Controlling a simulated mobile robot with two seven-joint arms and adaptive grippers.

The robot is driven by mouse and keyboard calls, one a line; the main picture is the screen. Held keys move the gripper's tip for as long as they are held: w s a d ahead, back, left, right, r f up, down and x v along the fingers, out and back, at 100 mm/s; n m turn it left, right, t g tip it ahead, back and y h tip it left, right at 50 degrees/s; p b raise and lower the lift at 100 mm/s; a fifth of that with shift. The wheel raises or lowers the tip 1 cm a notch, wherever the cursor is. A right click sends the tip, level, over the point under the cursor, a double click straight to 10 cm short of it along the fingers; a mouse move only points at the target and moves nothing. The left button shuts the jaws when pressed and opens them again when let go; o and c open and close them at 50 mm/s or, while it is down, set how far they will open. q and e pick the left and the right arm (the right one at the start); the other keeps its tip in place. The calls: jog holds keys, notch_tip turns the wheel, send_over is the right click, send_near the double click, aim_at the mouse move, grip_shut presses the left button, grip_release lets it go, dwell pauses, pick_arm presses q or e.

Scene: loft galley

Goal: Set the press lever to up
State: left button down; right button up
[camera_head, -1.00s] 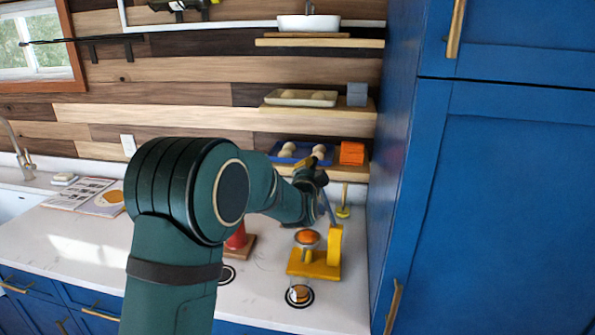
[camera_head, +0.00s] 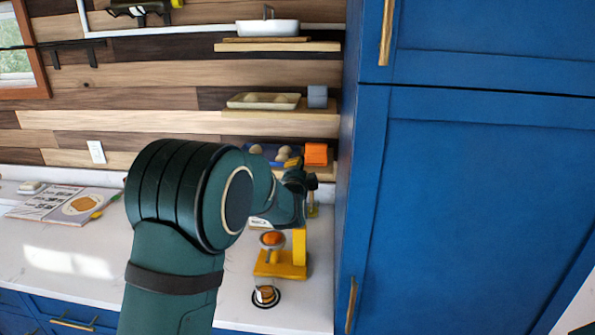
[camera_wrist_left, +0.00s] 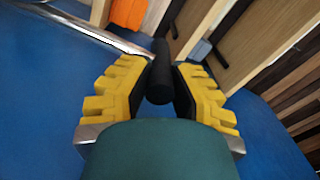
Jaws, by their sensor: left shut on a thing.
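The yellow press (camera_head: 300,245) stands on the counter near the blue cabinet. An orange item sits in its cup (camera_head: 272,239). My left gripper (camera_head: 297,180) is above the press, near the top of its upright. In the left wrist view, the yellow-padded fingers (camera_wrist_left: 160,95) are shut on the black handle (camera_wrist_left: 161,72) of the press lever. A grey metal bar (camera_wrist_left: 85,28) runs to the upper left there. In the head view the lever is mostly hidden by the gripper, so its angle is hard to tell. My right gripper is not in view.
A glass (camera_head: 265,295) stands on a dark ring in front of the press. The tall blue cabinet (camera_head: 450,200) is close on the right. Shelves (camera_head: 275,116) hang behind, with an orange box (camera_head: 316,154) on the lowest. An open magazine (camera_head: 65,205) lies at left.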

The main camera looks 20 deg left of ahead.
pick_arm(q)
jog(key=shift+r, duration=0.3)
jog(key=c, duration=0.8)
grip_release()
jog(key=shift+w+d, duration=0.1)
jog(key=shift+f, duration=0.2)
jog(key=v, duration=1.2)
jog(key=shift+f, duration=0.1)
